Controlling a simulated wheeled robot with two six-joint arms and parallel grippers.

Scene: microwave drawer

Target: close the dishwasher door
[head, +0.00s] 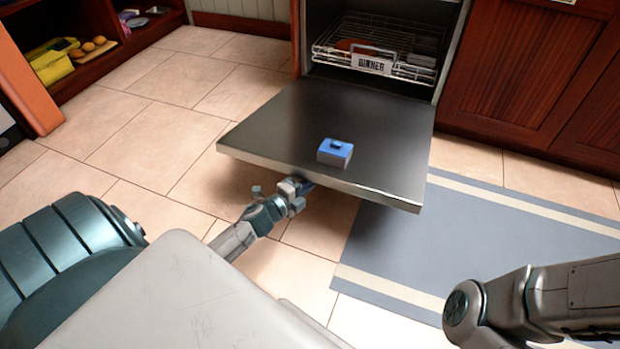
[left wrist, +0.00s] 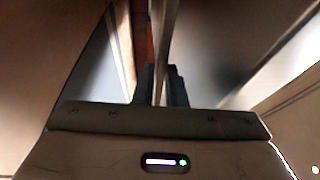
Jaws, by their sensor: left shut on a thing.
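The dishwasher door (head: 290,125) is folded down, lying about flat in front of the open dishwasher. My left gripper (head: 305,184) is at the door's front edge, left of its middle. In the left wrist view, the left gripper's dark fingers (left wrist: 162,85) sit on both sides of the door's thin edge (left wrist: 162,45), shut on it. The fingertips are partly hidden by the door in the head view. Part of my right arm shows at the lower right, but its gripper is not in view.
A small blue and grey box (head: 335,152) sits on the door near its front edge. A wire rack (head: 410,70) with a "DINNER" sign is inside the dishwasher. A blue-grey mat (head: 440,240) lies at the right. Tiled floor is clear at the left.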

